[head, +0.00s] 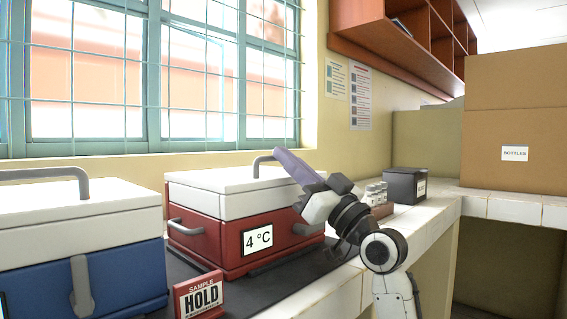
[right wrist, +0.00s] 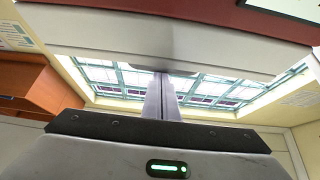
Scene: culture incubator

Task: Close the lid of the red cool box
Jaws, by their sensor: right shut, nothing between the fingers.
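The red cool box (head: 204,245) stands on the dark mat in the middle of the head view, with a "4 °C" label on its front. Its white lid (head: 225,190) lies level on top, with no gap that I can make out. A grey handle sits on the lid, partly hidden by my gripper. My right gripper (head: 281,156) is shut and empty, its fingers pointing up and left in front of the lid's right part. In the right wrist view its fingers (right wrist: 163,80) reach toward the white lid edge (right wrist: 165,45); contact is unclear. My left gripper is out of view.
A blue cool box (head: 110,285) with a white lid stands at the left. A red "SAMPLE HOLD" sign (head: 199,297) stands between the boxes at the front. A vial rack (head: 379,200) and a dark box (head: 405,186) stand to the right. A shelf hangs above.

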